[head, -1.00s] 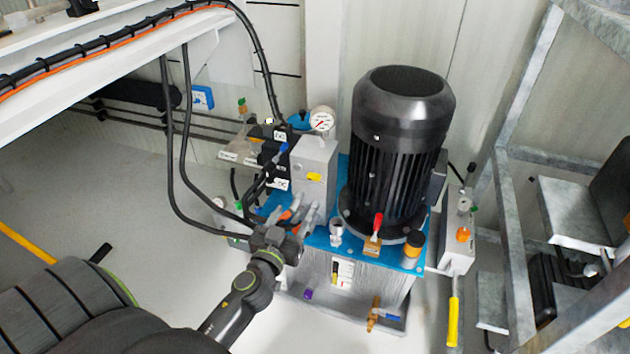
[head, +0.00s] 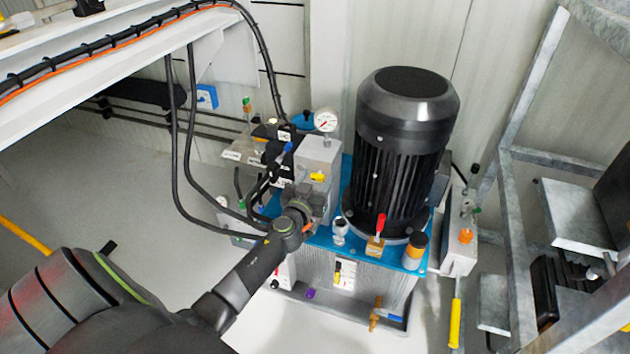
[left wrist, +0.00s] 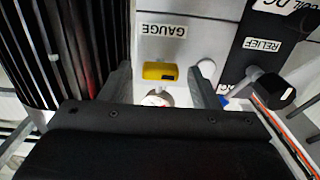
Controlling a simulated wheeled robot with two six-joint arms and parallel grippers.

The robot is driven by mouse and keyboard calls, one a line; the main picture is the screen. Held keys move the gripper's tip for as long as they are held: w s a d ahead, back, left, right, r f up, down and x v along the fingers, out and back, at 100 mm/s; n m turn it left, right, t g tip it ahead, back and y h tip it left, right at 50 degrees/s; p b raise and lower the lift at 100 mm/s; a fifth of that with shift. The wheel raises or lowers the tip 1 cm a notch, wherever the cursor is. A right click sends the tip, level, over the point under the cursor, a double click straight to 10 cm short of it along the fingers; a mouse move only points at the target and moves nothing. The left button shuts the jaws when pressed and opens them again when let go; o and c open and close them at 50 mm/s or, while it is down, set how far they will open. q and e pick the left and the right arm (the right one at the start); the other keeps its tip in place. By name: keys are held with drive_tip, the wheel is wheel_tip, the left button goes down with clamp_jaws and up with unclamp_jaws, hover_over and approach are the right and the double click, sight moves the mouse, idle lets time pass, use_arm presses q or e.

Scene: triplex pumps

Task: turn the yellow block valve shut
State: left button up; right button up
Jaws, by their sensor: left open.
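The yellow block valve handle (head: 318,178) is on the front of the grey block beside the big black motor. In the left wrist view the yellow handle (left wrist: 160,71) lies crosswise, just below the GAUGE label. My left gripper (head: 314,198) is open in front of the grey block, close to the handle. In the left wrist view its fingers (left wrist: 158,76) stand on either side of the handle, with a gap each side. I cannot tell whether the fingertips reach its depth. My right gripper is not in view.
The black motor (head: 405,140) stands close right of the block. A pressure gauge (head: 326,120) rises above the block. Black hoses (head: 185,160) hang to the left. A red-handled valve (head: 379,228) is on the blue tank top. A black RELIEF knob (left wrist: 271,90) is right of the handle.

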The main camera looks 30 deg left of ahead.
use_arm(q)
drive_tip(key=c, duration=1)
